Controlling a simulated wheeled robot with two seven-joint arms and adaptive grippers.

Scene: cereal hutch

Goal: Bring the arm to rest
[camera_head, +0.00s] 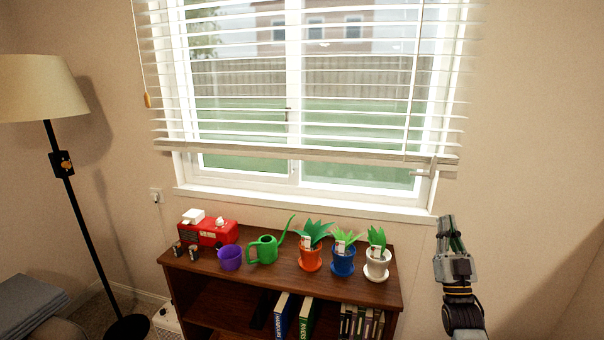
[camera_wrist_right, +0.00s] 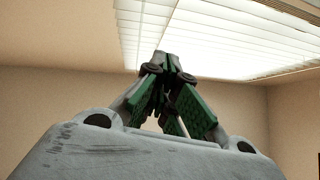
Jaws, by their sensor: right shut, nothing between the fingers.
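My right gripper (camera_head: 447,226) stands upright to the right of the brown bookshelf, in front of the bare wall, with its fingers pointing up. It is shut and empty. In the right wrist view the fingertips (camera_wrist_right: 168,62) meet, with green pads on the inner sides, and only wall, ceiling and a bright panel of slats show behind them. The gripper touches nothing that I can see. My left gripper is not in either view.
The brown bookshelf (camera_head: 232,287) carries a red box (camera_head: 210,236), purple cup (camera_head: 230,258), green watering can (camera_head: 265,249) and orange (camera_head: 310,257), blue (camera_head: 342,261) and white (camera_head: 377,265) plant pots. A window with blinds (camera_head: 310,90) is behind. A lamp (camera_head: 40,88) stands left.

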